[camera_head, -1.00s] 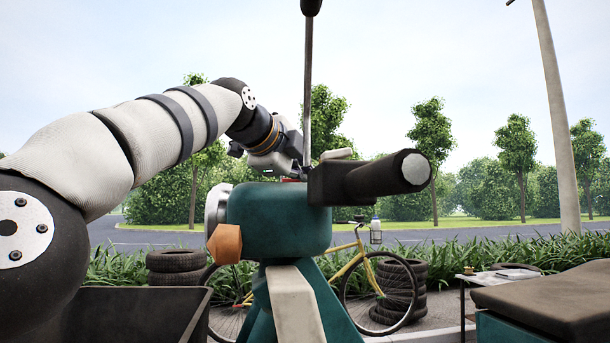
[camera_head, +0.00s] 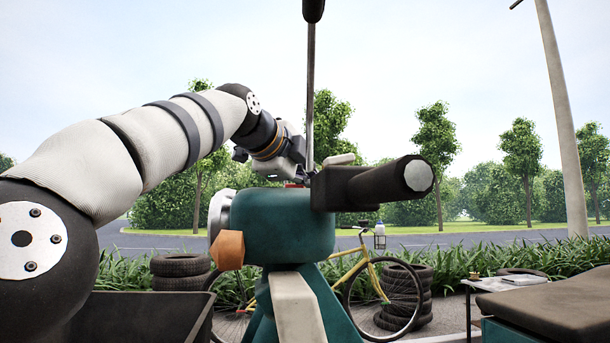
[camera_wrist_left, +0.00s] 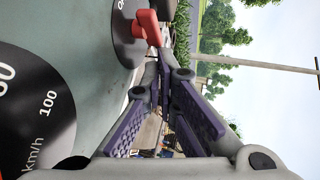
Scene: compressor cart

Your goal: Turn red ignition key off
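The red ignition key (camera_wrist_left: 148,27) sits in a round black switch plate (camera_wrist_left: 124,40) on the teal panel in the left wrist view. In the head view only a sliver of red (camera_head: 293,186) shows on top of the teal housing (camera_head: 285,225), under my gripper. My left gripper (camera_head: 302,175) is low over that housing. In the left wrist view its purple-padded fingers (camera_wrist_left: 168,65) lie right beside the key, their ends close together. A gap shows between them nearer the palm. Whether they touch the key is unclear. My right gripper is not in view.
A dial (camera_wrist_left: 35,110) lies on the panel. Tyres (camera_head: 180,270), a yellow bicycle (camera_head: 365,270) and a dark padded seat (camera_head: 550,300) are farther off.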

